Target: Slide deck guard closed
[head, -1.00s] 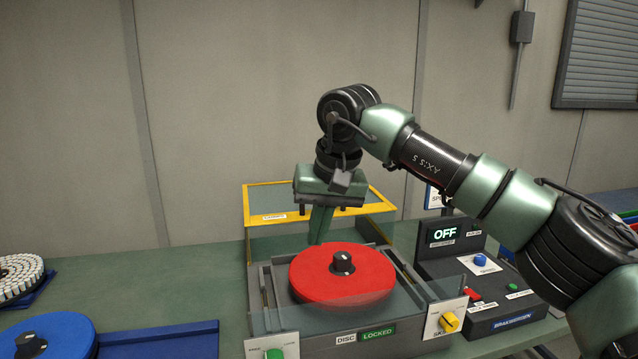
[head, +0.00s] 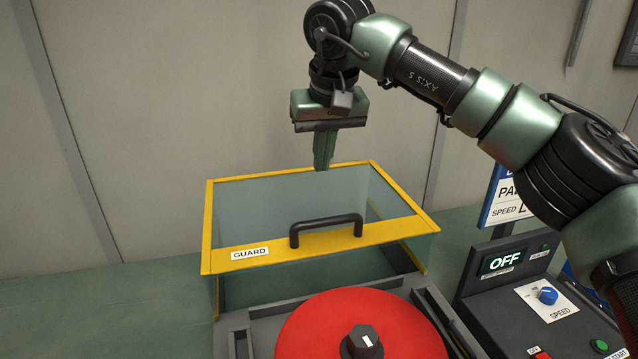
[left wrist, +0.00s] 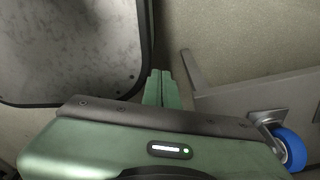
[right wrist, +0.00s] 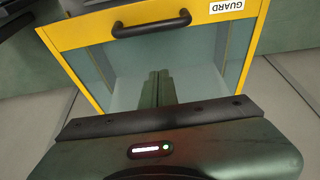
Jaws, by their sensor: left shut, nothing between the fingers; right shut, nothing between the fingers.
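The deck guard is a clear box with a yellow frame (head: 235,258), a GUARD label and a black handle (head: 326,226). It stands at the back of the deck, behind the red disc (head: 310,325), which is uncovered. My right gripper (head: 323,166) is shut and empty, pointing down above the guard's rear edge, behind the handle. In the right wrist view, the shut fingers (right wrist: 158,80) show before the guard's clear panel, and the handle (right wrist: 151,24) is farther up. My left gripper (left wrist: 161,80) is shut and empty, away from the deck, over the floor.
A control box (head: 510,300) with an OFF display and blue speed knob stands right of the deck. A sign (head: 508,200) rises behind it. The green bench is clear left of the guard. A caster wheel (left wrist: 290,148) shows in the left wrist view.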

